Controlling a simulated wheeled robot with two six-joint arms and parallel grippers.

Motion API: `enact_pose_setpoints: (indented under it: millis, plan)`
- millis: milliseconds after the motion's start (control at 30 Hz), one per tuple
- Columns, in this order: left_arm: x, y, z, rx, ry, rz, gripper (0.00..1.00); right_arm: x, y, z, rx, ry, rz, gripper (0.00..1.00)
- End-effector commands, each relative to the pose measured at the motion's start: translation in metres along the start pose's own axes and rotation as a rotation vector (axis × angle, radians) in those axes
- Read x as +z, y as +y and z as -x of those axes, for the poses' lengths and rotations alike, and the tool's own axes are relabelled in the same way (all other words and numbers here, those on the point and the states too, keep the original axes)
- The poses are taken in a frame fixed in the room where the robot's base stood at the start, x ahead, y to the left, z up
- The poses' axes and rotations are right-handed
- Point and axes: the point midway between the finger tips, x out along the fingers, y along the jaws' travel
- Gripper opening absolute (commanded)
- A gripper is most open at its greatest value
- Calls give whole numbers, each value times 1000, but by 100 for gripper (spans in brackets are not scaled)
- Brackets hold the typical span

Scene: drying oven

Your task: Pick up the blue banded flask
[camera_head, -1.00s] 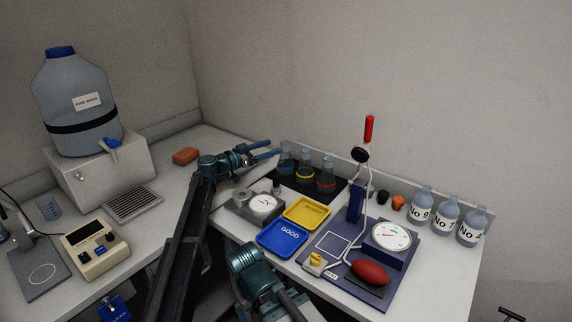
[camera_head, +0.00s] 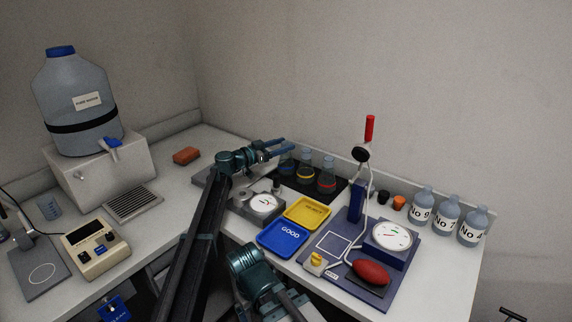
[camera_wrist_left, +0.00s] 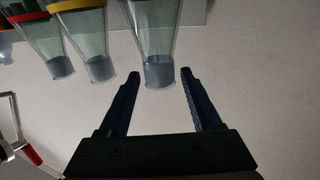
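The blue banded flask (camera_head: 286,167) stands on a black mat (camera_head: 312,194) near the back wall, leftmost of three flasks. Its upper part is partly hidden by my left gripper (camera_head: 288,148), whose fingers reach to its neck. In the left wrist view, which looks upside down, a clear flask (camera_wrist_left: 157,40) with a grey neck comes between the two fingers of the open left gripper (camera_wrist_left: 160,77). Gaps show on both sides of the neck; its band is out of frame. My right arm shows at the bottom of the head view, but its gripper does not.
A yellow-banded flask (camera_head: 305,170) and a red-banded flask (camera_head: 326,178) stand close to the right. A balance (camera_head: 262,204), yellow tray (camera_head: 308,213) and blue tray (camera_head: 283,238) lie in front.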

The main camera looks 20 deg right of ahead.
Motion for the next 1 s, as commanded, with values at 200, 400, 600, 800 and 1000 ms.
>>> enact_pose_setpoints:
  millis: [200,400,600,800,1000]
  plan:
    - [0,0,0,0,0,0,23,0,0,0,0,0,0,100]
    - [0,0,0,0,0,0,0,0,0,0,0,0,0,100]
    - [0,0,0,0,0,0,0,0,0,0,0,0,0,100]
    - [0,0,0,0,0,0,0,0,0,0,0,0,0,100]
    - [0,0,0,0,0,0,0,0,0,0,0,0,0,100]
